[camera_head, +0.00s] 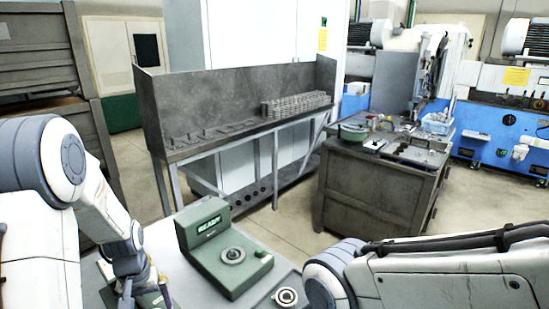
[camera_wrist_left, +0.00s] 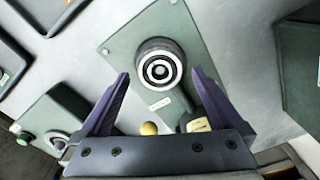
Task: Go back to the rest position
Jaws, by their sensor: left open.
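My left gripper (camera_head: 146,297) hangs low at the bottom left of the head view, over the near table. In the left wrist view its two dark fingers (camera_wrist_left: 160,74) are spread apart with nothing held between them. Below them lies a green plate (camera_wrist_left: 124,50) with a round fixture (camera_wrist_left: 159,68) that has a ring-like top. I cannot tell whether a loose ring sits on it. My right arm enters from the right in the head view, but its gripper is out of frame.
A green machine (camera_head: 205,262) reading READY stands on the near table (camera_head: 165,240), with a round metal seat (camera_head: 233,255). A small ring-shaped part (camera_head: 286,297) is at its right. A grey rack bench (camera_head: 210,140) and a dark workbench (camera_head: 375,190) stand beyond, across open floor.

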